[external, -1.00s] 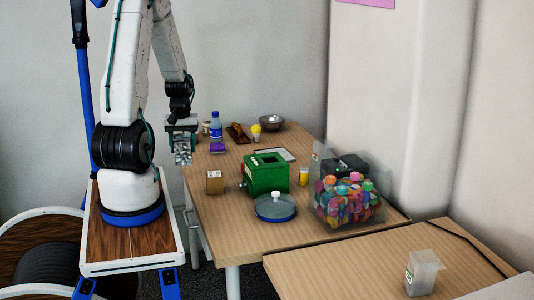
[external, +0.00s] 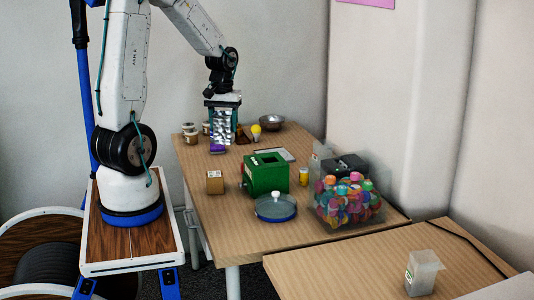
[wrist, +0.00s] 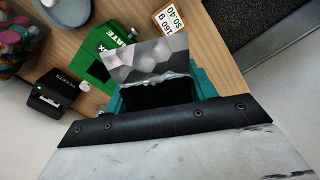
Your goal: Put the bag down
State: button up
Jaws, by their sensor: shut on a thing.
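My gripper (external: 222,104) is shut on a shiny silver bag (external: 223,125), which hangs below the jaws over the back left part of the wooden table (external: 225,220). In the wrist view the crinkled silver bag (wrist: 148,62) sticks out beyond the teal jaws (wrist: 155,95). I cannot tell whether the bag's lower edge touches anything. The bag hides most of the bottle behind it, and a purple item (external: 217,149) shows at its lower edge.
A green box (external: 266,174), small cardboard box (external: 215,182), blue lidded pan (external: 275,207), yellow cup (external: 303,177) and clear bin of colourful items (external: 347,203) crowd the table's middle and right. A metal bowl (external: 271,122) stands behind. The front left tabletop is clear.

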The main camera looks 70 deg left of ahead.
jog(key=w+d+m, duration=0.3)
jog(key=d, duration=0.8)
jog(key=w+d+m, duration=0.2)
jog(key=w+d, duration=0.1)
jog(key=d, duration=0.8)
jog(key=w+d+m, duration=0.2)
jog(key=d+m, duration=0.1)
jog(key=d, duration=0.9)
jog(key=s+d+m, duration=0.2)
jog(key=s+d, duration=0.3)
jog(key=d, duration=0.5)
jog(key=s+d+m, duration=0.2)
jog(key=s+d, duration=0.3)
jog(key=d, duration=0.5)
notch_tip(320, 180, down, 11)
jog(key=shift+w+d+f, duration=0.85)
jog(key=shift+w+d, duration=0.35)
jog(key=shift+w, duration=1.1)
jog(key=shift+w+d+f, duration=0.8)
jog(key=shift+w+d, duration=0.45)
jog(key=shift+w, duration=1.1)
jog(key=shift+w+d+f, duration=0.85)
jog(key=shift+w+d, duration=0.35)
jog(key=shift+w, duration=1.1)
jog(key=shift+f, duration=0.15)
